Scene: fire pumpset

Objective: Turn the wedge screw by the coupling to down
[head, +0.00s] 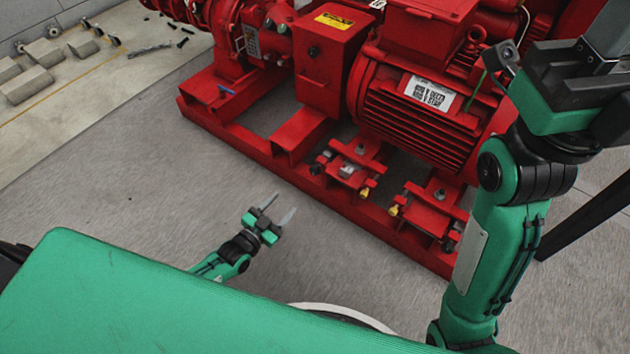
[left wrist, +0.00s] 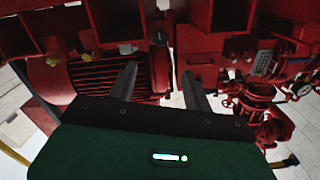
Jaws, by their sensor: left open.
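The red coupling cover (head: 328,50) stands left of the motor (head: 420,100). Below it, at the motor's left foot, a wedge block (head: 347,170) on the red base carries small screws, one yellow-ended (head: 365,192). Its exact turn is too small to tell. My left gripper (head: 280,207) is open and empty, in front of the base and left of this block, apart from it. In the left wrist view its two fingers (left wrist: 160,85) stand apart, pointing toward the red machine. My right arm (head: 500,225) rises at the right; its gripper's jaws cannot be made out.
A second wedge block (head: 435,208) sits farther right on the base. The base's front rail (head: 310,185) runs across. Grey floor (head: 130,185) is clear at left. Blocks (head: 28,85) and loose bolts lie on a pale mat at upper left.

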